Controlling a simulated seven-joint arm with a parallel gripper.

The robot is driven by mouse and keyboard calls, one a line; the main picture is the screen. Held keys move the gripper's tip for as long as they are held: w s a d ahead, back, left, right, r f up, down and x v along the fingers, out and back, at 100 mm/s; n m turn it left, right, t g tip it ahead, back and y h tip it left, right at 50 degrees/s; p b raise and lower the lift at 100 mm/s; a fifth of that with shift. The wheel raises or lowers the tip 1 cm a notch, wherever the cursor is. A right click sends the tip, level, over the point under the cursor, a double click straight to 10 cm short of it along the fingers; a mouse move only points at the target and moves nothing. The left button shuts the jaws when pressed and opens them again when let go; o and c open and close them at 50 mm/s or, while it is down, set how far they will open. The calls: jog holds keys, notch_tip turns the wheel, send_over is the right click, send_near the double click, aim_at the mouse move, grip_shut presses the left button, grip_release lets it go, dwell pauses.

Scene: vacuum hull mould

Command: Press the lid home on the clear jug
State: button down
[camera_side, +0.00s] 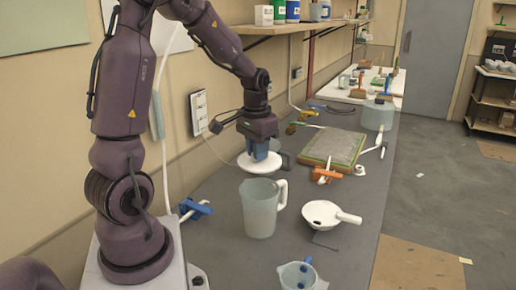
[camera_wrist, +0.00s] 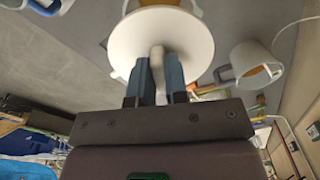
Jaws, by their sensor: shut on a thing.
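The clear jug (camera_side: 260,212) stands upright on the grey bench in the side view, its handle to the right and its top open. The round white lid (camera_side: 248,165) is above and apart from the jug's rim, roughly level. My gripper (camera_side: 260,152) is shut on the lid's upright grip, with blue fingers on either side. In the wrist view the lid (camera_wrist: 190,38) fills the upper middle, and my gripper (camera_wrist: 158,72) pinches its pale grip. Part of a vessel rim shows behind the lid there; I cannot tell how well they line up.
A white handled bowl (camera_side: 321,211) lies right of the jug, and a small clear jug (camera_side: 298,274) stands in front. A blue clamp (camera_side: 194,207) lies to the left. A framed panel (camera_side: 334,149) and an orange clamp (camera_side: 325,173) lie behind. A shelf (camera_side: 285,28) overhangs the back.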

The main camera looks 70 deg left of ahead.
aim_at(258, 170)
jog(key=shift+f, duration=2.9)
jog(key=shift+f, duration=0.9)
jog(key=c, duration=1.1)
grip_release()
jog(key=shift+o, duration=0.2)
jog(key=r, duration=1.2)
jog(key=shift+s+d+r, duration=0.1)
jog(key=shift+s+r, duration=0.2)
jog(key=shift+r, duration=0.1)
